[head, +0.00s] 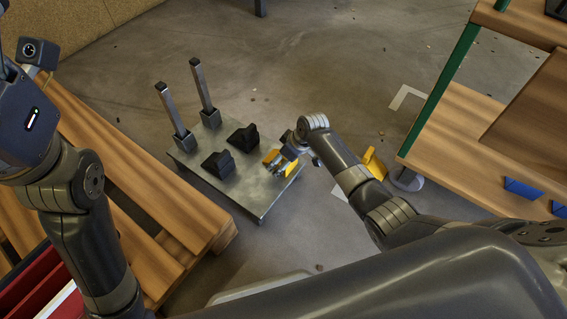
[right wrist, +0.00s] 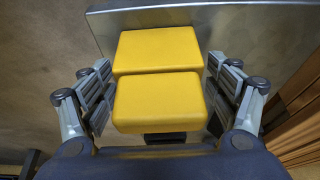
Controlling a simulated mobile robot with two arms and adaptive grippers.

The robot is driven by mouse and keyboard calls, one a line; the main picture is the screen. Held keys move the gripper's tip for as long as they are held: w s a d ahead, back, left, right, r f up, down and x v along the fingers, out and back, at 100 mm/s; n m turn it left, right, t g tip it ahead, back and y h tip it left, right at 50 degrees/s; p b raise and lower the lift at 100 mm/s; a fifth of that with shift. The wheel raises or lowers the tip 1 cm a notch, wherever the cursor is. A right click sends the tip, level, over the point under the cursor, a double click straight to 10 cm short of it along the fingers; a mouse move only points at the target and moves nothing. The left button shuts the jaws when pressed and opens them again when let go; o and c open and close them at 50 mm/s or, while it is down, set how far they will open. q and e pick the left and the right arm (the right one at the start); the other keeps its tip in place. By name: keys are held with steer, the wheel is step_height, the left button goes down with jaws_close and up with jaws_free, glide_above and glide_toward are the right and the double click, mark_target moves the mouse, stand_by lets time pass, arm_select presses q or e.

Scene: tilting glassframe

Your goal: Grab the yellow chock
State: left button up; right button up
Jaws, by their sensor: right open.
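A yellow chock (head: 271,157) sits at the right edge of a grey metal plate (head: 254,199) in the head view. My right gripper (head: 279,163) is right over it and hides part of it. In the right wrist view the yellow chock (right wrist: 158,100) shows two blocky yellow faces between the open fingers of my right gripper (right wrist: 162,92). A narrow gap shows on each side, wider at the left, so the fingers look apart from it. My left arm shows at the left of the head view, but its fingers are out of view.
Two black chocks (head: 217,164) (head: 243,138) and two upright metal posts (head: 174,110) (head: 203,86) stand on the plate. A wooden pallet (head: 150,205) is at left. Another yellow object (head: 374,163) is near the wooden shelf (head: 463,140) at right.

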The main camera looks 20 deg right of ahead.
steer(key=shift+c, duration=0.6)
steer(key=c, duration=1.3)
steer(key=shift+r, duration=0.2)
